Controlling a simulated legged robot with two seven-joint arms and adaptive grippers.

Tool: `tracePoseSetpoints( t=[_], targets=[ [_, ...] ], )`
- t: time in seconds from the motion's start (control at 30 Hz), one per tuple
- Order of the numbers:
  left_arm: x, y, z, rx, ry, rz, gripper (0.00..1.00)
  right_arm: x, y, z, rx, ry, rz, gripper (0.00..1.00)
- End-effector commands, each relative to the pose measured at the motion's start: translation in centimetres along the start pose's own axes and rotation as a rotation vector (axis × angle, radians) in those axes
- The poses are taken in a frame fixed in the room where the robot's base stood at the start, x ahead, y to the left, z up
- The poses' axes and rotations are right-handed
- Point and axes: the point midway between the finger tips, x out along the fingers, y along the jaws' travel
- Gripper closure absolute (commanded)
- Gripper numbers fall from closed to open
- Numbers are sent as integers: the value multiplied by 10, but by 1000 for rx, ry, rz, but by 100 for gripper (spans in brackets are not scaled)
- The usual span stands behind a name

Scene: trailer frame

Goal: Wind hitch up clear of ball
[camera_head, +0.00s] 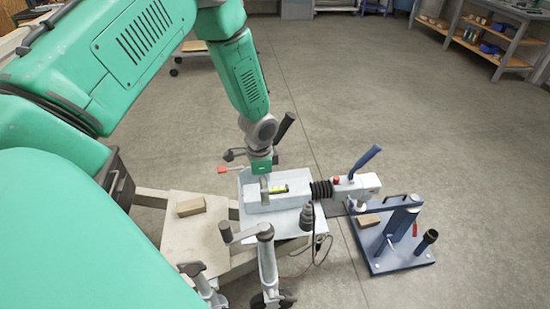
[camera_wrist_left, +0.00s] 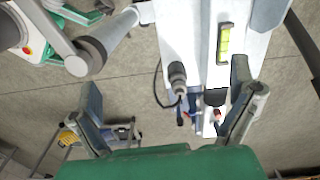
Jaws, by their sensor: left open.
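My left gripper (camera_head: 264,182) is over the white drawbar, close to the spirit level (camera_head: 278,189). The yellow-green level also shows in the wrist view (camera_wrist_left: 224,42), lying on the drawbar near the right finger. The crank handle (camera_head: 225,231) of the jockey wheel stands at the near side of the drawbar, apart from the gripper. The hitch (camera_head: 357,186), with a blue lever, is at the drawbar's right end above the blue ball stand (camera_head: 388,258).
A wooden block (camera_head: 191,206) lies on the pale board at left, another (camera_head: 369,220) on the stand. A plug (camera_head: 307,217) with a cable hangs at the drawbar's near side.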

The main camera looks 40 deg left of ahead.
Motion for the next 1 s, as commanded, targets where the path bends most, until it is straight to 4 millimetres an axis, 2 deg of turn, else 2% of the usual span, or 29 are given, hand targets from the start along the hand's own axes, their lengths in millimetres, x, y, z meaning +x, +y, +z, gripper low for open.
tracePoseSetpoints(
  t=[0.23, 0.57, 0.87, 1.0],
  targets=[
    [-6, 2, 25, 2, -6, -6, 0, -14, 1, -1, 1, 0, 1, 100],
    [0, 5, 69, 1, 0, 4, 0, -31, 1, -2, 2, 0, 1, 100],
    [0, 29, 96, 3, -3, 1, 0, -44, 1, -2, 1, 0, 0, 100],
    [-2, 46, 102, 5, -6, -3, 0, -48, 1, -3, 1, 0, 1, 100]
  ],
)
